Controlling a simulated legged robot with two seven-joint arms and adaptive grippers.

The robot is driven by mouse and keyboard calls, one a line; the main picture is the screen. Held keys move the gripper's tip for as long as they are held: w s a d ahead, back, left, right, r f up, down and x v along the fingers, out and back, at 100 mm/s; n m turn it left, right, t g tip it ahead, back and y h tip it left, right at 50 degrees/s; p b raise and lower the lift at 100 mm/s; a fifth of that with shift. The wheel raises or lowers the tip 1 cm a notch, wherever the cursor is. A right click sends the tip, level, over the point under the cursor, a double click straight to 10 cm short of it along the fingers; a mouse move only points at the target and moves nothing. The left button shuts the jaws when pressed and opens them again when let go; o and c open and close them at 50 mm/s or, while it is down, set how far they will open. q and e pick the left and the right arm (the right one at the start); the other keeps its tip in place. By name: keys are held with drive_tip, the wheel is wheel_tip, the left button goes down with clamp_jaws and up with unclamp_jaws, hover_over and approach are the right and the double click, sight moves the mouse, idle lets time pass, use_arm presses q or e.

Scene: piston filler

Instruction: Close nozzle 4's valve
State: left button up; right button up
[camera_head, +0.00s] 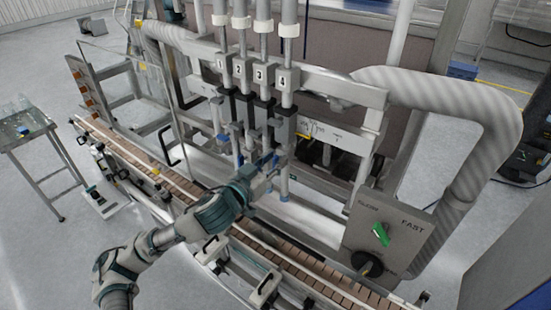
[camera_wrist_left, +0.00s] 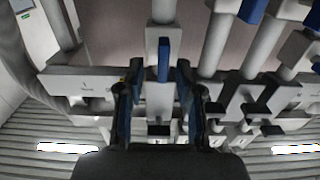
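Nozzle 4 is the rightmost of the numbered nozzles in the head view, with its label block (camera_head: 283,79) on the crossbar. My left gripper (camera_head: 271,166) reaches in from the lower left, close to the lower part of nozzle 4. In the left wrist view the gripper (camera_wrist_left: 158,105) is open, one finger on each side of a grey nozzle body. A blue valve handle (camera_wrist_left: 163,60) stands lengthwise along that nozzle, between and just beyond the fingers. I see no clear contact with it. In the head view the arm and gripper partly hide this area. My right gripper is not shown.
Nozzle 3 (camera_head: 260,74) stands close beside nozzle 4. Another blue handle (camera_wrist_left: 252,10) shows on a neighbouring nozzle. The slatted conveyor (camera_head: 273,240) runs below my arm. A small table (camera_head: 22,127) stands left.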

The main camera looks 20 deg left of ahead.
use_arm(q)
drive_tip(key=shift+s+a, duration=0.1)
drive_tip(key=shift+c, duration=1)
drive_tip(key=shift+a, duration=0.2)
clamp_jaws()
